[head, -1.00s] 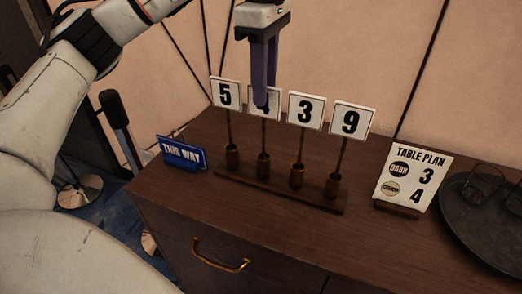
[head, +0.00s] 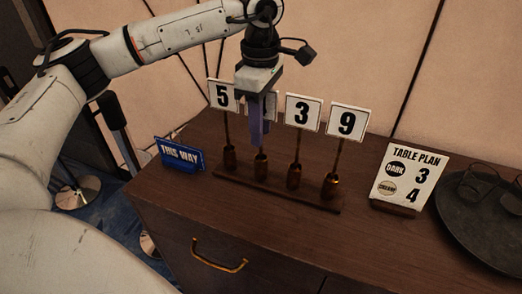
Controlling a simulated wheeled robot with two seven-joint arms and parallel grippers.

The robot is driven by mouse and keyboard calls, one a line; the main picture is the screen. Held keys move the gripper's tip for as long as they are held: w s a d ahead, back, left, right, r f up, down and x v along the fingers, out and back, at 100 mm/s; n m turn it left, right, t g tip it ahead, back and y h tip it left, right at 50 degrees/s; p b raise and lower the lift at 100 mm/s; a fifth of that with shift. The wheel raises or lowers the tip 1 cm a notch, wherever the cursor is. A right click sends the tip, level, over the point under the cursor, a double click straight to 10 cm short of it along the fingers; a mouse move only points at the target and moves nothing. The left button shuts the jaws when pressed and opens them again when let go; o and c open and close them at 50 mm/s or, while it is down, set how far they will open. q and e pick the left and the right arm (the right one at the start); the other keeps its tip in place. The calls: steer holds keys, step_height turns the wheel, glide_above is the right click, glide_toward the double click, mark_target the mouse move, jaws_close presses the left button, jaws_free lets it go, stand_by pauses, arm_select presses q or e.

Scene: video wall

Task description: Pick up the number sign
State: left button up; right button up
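Several white number signs stand on thin stems in bronze cups along a dark wooden base (head: 283,191) on the cabinet. From left they are the 5 sign (head: 222,95), one mostly hidden sign, the 3 sign (head: 303,111) and the 9 sign (head: 347,120). The hidden one read 4 earlier. My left gripper (head: 260,128) points straight down at this second sign. Its purple fingers cover most of the card and the upper stem. I cannot tell if they are around the sign or only in front of it, nor whether they are shut. My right gripper is out of view.
A table plan card (head: 407,178) reads dark 3 and a second, lighter disc 4. A blue THIS WAY sign (head: 180,155) stands left. A dark round tray (head: 467,243) lies right. The wall is close behind; the cabinet's front top is clear.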

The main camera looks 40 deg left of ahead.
arm_select(q)
jaws_close()
steer(key=shift+r, duration=0.15)
